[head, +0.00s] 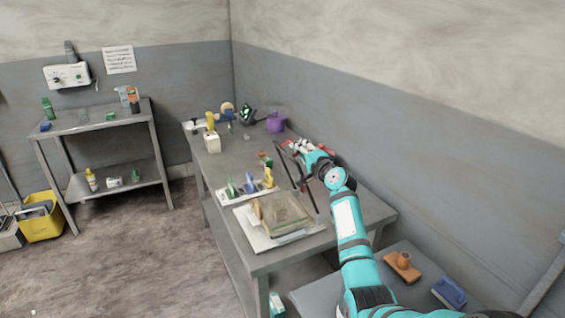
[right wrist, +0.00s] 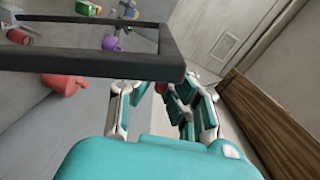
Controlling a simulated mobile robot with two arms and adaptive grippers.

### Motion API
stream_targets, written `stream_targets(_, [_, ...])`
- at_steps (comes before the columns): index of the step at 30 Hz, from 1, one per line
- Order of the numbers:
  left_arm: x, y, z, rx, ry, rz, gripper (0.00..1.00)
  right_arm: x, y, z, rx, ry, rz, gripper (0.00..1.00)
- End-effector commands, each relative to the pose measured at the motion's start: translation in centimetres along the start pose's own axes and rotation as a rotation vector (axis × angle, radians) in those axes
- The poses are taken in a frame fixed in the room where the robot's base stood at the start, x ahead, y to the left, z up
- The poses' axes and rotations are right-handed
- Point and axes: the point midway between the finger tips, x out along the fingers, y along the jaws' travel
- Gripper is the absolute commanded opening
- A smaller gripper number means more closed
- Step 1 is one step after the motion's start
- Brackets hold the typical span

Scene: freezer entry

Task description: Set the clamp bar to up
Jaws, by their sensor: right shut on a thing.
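The clamp bar (head: 306,181) is a thin dark frame. In the head view it stands up steeply, slightly tilted, over a light base plate (head: 257,241) with a clear-topped block (head: 285,215) on the table. My right gripper (head: 302,155) is at the upper end of the frame, shut on it. In the right wrist view the dark bar (right wrist: 90,62) crosses just ahead of the fingers of my right gripper (right wrist: 158,88). The exact contact is partly hidden by the fingers. My left gripper is not in view.
The table (head: 262,262) also holds small green and yellow tools (head: 250,184) left of the base, a purple pot (head: 276,122) and a white-and-yellow bottle (head: 211,138) farther back. A lower surface (head: 345,293) at front right holds an orange tool (head: 402,268) and a blue brush (head: 449,292). A wall stands close on the right.

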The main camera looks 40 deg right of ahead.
Motion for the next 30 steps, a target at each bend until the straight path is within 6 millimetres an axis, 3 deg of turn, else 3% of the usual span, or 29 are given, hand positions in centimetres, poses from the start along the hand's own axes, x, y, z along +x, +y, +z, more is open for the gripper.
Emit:
stream_targets(6, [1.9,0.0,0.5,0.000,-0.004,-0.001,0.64,0.0,0.3,-4.7,0.187,0.004,-0.007,0.00])
stream_targets(15, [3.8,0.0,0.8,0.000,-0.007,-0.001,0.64,0.0,1.4,-9.0,0.374,0.004,-0.007,0.00])
stream_targets(21, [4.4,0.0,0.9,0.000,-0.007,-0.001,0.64,0.0,1.8,-10.4,0.437,0.004,-0.007,0.00])
stream_targets(30, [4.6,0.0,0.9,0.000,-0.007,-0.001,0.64,0.0,1.9,-10.9,0.464,0.002,-0.006,0.00])
